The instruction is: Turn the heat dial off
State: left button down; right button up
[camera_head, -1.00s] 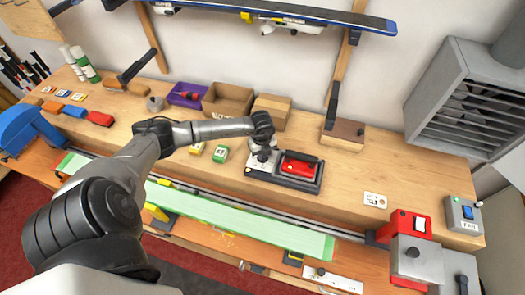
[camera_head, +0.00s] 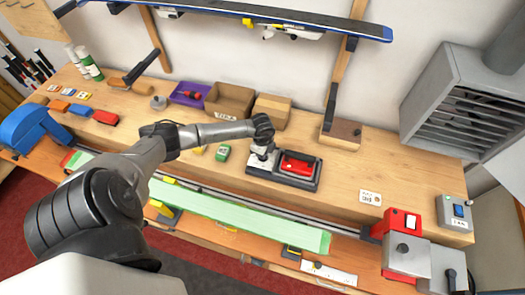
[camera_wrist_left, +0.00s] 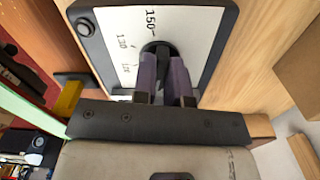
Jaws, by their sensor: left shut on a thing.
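The heat dial (camera_wrist_left: 158,50) is a dark round knob on a white panel (camera_wrist_left: 203,25) in the left wrist view. Printed marks are beside it, 150 the clearest. My left gripper (camera_wrist_left: 165,82) is shut on the dial, one purple-grey finger on each side. The fingers hide part of the dial, and I cannot tell where it points. In the head view my left gripper (camera_head: 262,163) is at the left end of a dark base (camera_head: 312,184) and covers the dial. A red iron (camera_head: 299,165) rests on the base's right part. My right gripper is not in view.
A green-based ski (camera_head: 240,217) lies along the bench front. Cardboard boxes (camera_head: 229,101) and a purple bin (camera_head: 188,94) stand behind the arm. A red-and-grey clamp (camera_head: 400,240) is at the right.

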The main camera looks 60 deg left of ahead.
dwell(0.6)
pick_arm(q)
jog(key=c, duration=1.2)
grip_release()
jog(key=shift+o, duration=0.2)
notch_tip(320, 180, up, 14)
jog(key=b, duration=0.2)
jog(key=shift+f, duration=0.1)
